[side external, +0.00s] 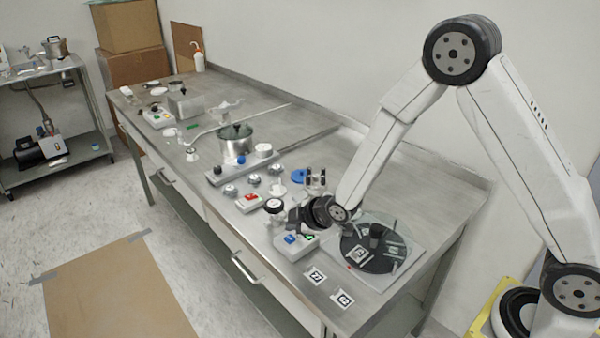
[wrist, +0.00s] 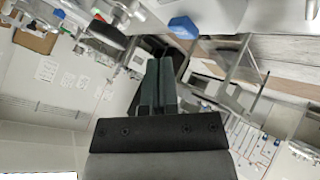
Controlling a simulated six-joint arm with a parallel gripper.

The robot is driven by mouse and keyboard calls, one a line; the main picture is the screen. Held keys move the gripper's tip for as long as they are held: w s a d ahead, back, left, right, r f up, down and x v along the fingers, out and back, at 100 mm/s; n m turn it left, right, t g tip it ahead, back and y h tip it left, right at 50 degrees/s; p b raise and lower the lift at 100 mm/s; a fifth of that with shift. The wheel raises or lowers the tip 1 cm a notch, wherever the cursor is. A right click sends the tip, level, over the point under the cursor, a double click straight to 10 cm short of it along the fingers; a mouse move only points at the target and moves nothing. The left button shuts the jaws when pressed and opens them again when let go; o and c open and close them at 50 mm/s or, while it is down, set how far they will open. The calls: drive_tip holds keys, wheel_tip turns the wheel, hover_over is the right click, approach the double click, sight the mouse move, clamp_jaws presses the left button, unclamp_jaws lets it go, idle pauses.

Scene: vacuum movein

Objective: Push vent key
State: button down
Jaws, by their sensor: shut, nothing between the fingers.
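A white key box (side external: 296,246) sits near the front edge of the bench in the side view, with a blue key (side external: 290,239) and a green key beside it, partly covered by my wrist. Another white box with a red key (side external: 250,197) sits further left. I cannot read which key is the vent key. In the wrist view my gripper (wrist: 158,75) is shut and empty, its dark fingers together. In the side view my wrist hangs over the bench by the blue and green keys; my fingertips are hard to make out there, and so is any contact.
A dark round plate (side external: 378,262) with glass parts is right of the key box. Marker tags (side external: 317,276) lie in front. A metal pot (side external: 235,142) and several knobs crowd the bench to the left. A blue knob (wrist: 183,27) shows in the wrist view.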

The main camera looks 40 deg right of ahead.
sight(293, 239)
drive_tip(key=shift+r, duration=2.4)
